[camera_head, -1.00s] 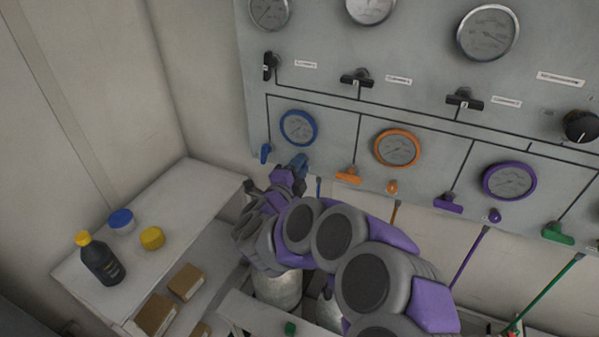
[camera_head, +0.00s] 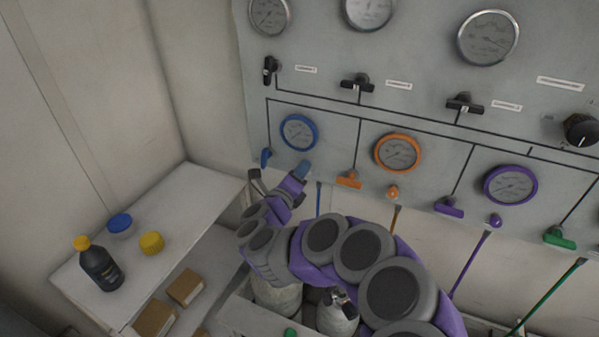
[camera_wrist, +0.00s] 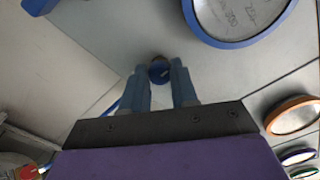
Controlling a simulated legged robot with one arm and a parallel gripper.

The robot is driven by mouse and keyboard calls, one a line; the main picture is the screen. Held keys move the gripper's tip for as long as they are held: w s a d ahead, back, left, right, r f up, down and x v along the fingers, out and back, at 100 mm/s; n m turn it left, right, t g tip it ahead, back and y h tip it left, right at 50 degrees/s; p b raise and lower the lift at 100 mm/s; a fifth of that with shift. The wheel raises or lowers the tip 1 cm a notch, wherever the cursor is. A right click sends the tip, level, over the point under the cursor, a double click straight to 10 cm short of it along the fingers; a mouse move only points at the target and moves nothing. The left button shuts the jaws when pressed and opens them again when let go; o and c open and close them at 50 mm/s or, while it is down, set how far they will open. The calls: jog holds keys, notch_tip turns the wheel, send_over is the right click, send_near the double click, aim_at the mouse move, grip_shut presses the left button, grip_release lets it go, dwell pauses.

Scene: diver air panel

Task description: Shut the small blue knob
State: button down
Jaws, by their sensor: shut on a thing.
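The small blue knob (camera_wrist: 159,70) shows in the wrist view, on the panel between the two blue fingertips of my gripper (camera_wrist: 161,78). My gripper is shut on the knob, with one finger on either side. In the head view my gripper (camera_head: 302,170) is at the panel just below the blue-rimmed gauge (camera_head: 299,132). There the knob is hidden by the fingers, and how far it is turned cannot be told. The gauge rim also shows at the top of the wrist view (camera_wrist: 238,44).
A blue lever (camera_head: 266,158) sits left of my gripper. An orange lever (camera_head: 348,180) and orange knob (camera_head: 393,192) are to the right, with purple and green controls beyond. A white shelf (camera_head: 190,190) with a dark bottle (camera_head: 101,268) stands at left.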

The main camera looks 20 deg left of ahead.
jog(key=shift+s+f+m, duration=0.1)
jog(key=shift+f+m, duration=0.2)
jog(key=shift+f, duration=0.1)
jog(key=c, duration=1.2)
grip_release()
jog(key=o, duration=0.3)
jog(key=shift+r, duration=0.1)
jog(key=shift+o, duration=0.2)
jog(key=shift+r, duration=0.1)
jog(key=s+a, duration=0.1)
jog(key=s, duration=1.6)
jog(key=shift+a, duration=0.3)
